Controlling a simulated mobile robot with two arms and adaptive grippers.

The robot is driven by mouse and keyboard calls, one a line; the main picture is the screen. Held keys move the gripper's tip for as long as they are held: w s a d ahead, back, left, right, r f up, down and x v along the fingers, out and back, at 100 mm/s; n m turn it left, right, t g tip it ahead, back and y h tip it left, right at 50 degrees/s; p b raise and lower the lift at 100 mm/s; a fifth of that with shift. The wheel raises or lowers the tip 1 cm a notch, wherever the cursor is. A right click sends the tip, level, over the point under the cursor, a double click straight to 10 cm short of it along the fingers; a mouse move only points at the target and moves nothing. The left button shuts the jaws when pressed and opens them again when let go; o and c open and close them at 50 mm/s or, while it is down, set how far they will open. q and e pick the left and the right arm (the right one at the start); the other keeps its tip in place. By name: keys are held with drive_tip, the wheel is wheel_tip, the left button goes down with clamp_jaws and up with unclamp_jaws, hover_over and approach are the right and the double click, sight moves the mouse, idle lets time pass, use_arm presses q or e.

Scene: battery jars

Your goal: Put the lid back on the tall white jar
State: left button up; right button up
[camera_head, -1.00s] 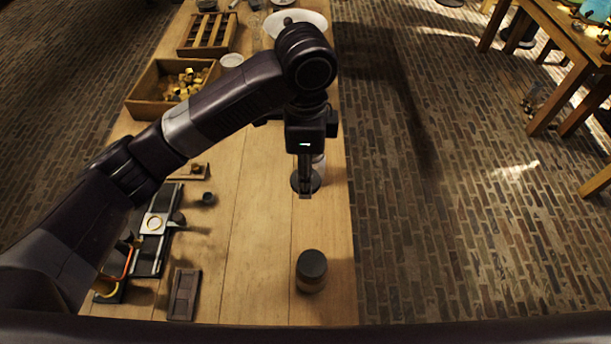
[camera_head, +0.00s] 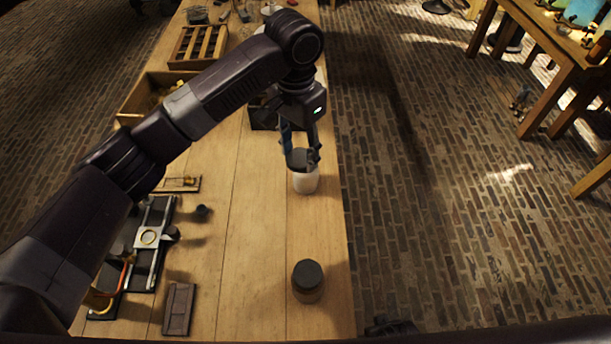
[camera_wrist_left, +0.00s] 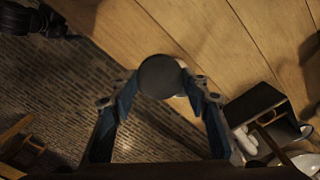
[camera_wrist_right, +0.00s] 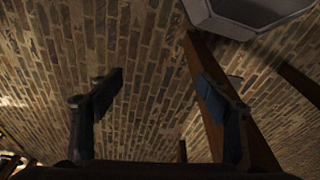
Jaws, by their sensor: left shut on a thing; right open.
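The tall white jar (camera_head: 306,183) stands upright near the right edge of the wooden table. My left gripper (camera_head: 301,154) is shut on the dark round lid (camera_head: 299,160), at the jar's mouth. From the head, the lid overlaps the jar's top; I cannot tell whether it is seated or just above. In the left wrist view, the lid (camera_wrist_left: 161,76) sits between the blue-padded fingertips and hides nearly all of the jar. My right gripper (camera_wrist_right: 160,96) is open and empty, with brick floor behind it in the right wrist view.
A shorter jar with a dark lid (camera_head: 308,274) stands nearer on the table. A wooden box (camera_head: 135,98), a divided crate (camera_head: 198,46) and a dark metal tool (camera_head: 150,245) lie to the left. The middle of the table is clear.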

sight(306, 173)
drive_tip(key=w+a+r+t, duration=0.1)
drive_tip(key=w+r, duration=0.2)
drive_tip(key=r, duration=1)
drive_tip(key=w+r+t, duration=0.1)
drive_tip(key=w+r, duration=0.3)
drive_tip(key=r, duration=1)
drive_tip(key=w+a+r+t, duration=0.1)
drive_tip(key=w+a, duration=0.1)
drive_tip(key=w, duration=0.2)
drive_tip(key=w+a+r+t+y, duration=0.1)
drive_tip(key=w+a+t, duration=0.1)
drive_tip(key=w+a, duration=0.1)
drive_tip(key=w+a+r+t, duration=0.1)
drive_tip(key=w+a+t, duration=0.1)
drive_tip(key=w, duration=0.4)
drive_tip(key=shift+a+y, duration=0.3)
drive_tip(key=shift+a, duration=0.3)
use_arm(q)
drive_tip(key=w+d+f+n, duration=0.1)
drive_tip(key=w+n, duration=0.6)
drive_tip(key=n, duration=0.1)
drive_tip(key=shift+w+d+f, duration=0.3)
drive_tip(key=shift+f, duration=0.05)
use_arm(e)
drive_tip(key=w+a+r+t+y, duration=0.1)
drive_tip(key=w+a+r+t, duration=0.2)
drive_tip(key=w+a+r, duration=0.2)
drive_tip(key=shift+w+a+n+t, duration=0.3)
drive_tip(key=shift+w+a+t, duration=0.15)
drive_tip(key=shift+a, duration=0.4)
